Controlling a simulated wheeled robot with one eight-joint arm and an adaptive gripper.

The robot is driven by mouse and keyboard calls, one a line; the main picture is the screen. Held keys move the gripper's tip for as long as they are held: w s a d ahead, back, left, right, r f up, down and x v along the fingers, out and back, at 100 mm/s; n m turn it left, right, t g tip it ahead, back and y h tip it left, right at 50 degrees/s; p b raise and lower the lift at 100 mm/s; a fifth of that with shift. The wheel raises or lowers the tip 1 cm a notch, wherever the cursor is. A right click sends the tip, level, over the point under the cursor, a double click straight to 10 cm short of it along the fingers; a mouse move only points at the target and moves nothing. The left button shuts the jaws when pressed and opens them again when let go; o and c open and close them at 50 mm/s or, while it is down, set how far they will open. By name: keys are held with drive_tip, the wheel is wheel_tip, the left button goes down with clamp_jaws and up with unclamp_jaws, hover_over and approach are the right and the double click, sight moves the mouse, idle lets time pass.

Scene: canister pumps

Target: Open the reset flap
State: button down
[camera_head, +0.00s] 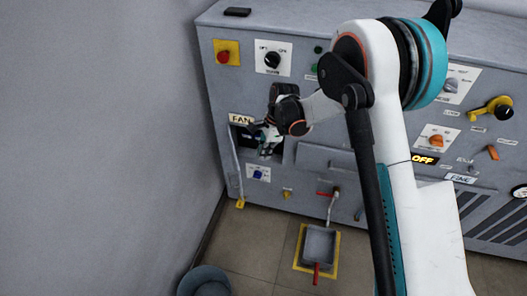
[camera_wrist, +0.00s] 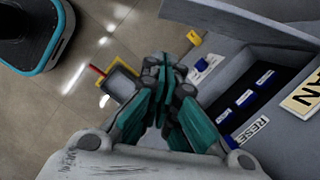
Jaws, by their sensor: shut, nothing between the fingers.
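A dark recess (camera_wrist: 275,65) with several small blue parts opens in the grey cabinet front in the wrist view. A partly hidden label reading "RESE" (camera_wrist: 250,132) is beside it, next to my gripper's right finger. I cannot tell which edge or panel here is the reset flap, or how it stands. My gripper (camera_wrist: 168,75) has its teal fingers shut and empty, in front of the recess area. In the head view, my gripper (camera_head: 267,141) is at the dark opening beside the "FAN" label (camera_head: 240,119); my wrist hides part of the opening.
A blue knob (camera_head: 258,174) sits on a white plate below the opening. A wall (camera_head: 150,130) is on the left, with a grey bucket (camera_head: 205,282) on the floor.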

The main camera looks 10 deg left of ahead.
drive_tip(key=s+a+f+b, duration=0.2)
drive_tip(key=a+f+b, duration=0.1)
drive_tip(key=a+f, duration=0.2)
drive_tip(key=shift+s+f+b, duration=0.25)
drive_tip(key=shift+f+b, duration=0.15)
drive_tip(key=shift+f, duration=0.55)
drive_tip(key=shift+a, duration=0.2)
